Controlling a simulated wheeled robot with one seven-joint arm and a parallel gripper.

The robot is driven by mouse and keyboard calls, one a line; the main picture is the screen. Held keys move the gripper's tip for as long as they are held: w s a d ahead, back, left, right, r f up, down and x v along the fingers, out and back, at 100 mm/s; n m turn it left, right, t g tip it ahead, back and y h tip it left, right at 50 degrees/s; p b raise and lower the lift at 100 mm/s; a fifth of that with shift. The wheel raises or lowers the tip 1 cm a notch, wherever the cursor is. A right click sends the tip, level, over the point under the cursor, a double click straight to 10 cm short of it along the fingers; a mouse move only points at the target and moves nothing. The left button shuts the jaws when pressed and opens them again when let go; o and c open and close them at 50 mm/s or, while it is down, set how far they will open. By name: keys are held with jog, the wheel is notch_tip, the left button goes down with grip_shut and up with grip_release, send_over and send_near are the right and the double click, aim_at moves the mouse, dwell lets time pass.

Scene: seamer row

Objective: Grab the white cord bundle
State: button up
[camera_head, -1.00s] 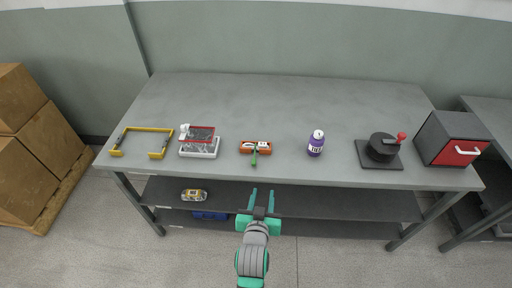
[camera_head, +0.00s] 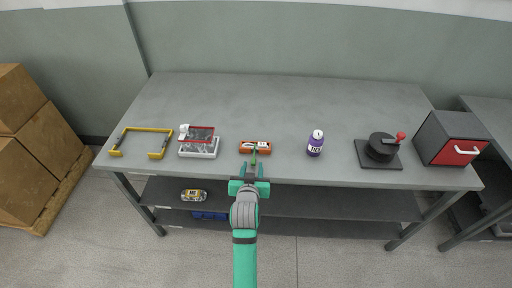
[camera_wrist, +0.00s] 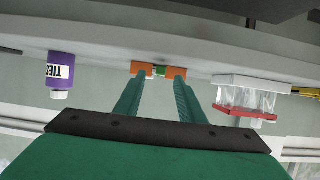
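A small orange holder (camera_head: 243,150) sits near the front edge of the bench. White looped material, which looks like the white cord bundle (camera_head: 263,145), lies in it; it is too small to make out fully. A thin green-handled item (camera_head: 254,154) lies across the holder's front. My gripper (camera_head: 253,169) is open and empty at the bench's front edge, just in front of the holder. In the wrist view, my open fingers (camera_wrist: 160,80) point at the orange holder (camera_wrist: 142,68), with a green part between its orange sides; no white cord can be made out there.
A purple bottle (camera_head: 315,147) stands right of the holder, and a white tray with a red frame (camera_head: 200,152) lies left. A yellow frame (camera_head: 124,142), a black disc device (camera_head: 381,149) and a red-fronted box (camera_head: 453,151) are farther out. The bench (camera_head: 280,105) is clear behind.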

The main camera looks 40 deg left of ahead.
aim_at(253, 161)
jog(key=shift+x, duration=1.9)
jog(key=shift+r, duration=0.1)
grip_shut()
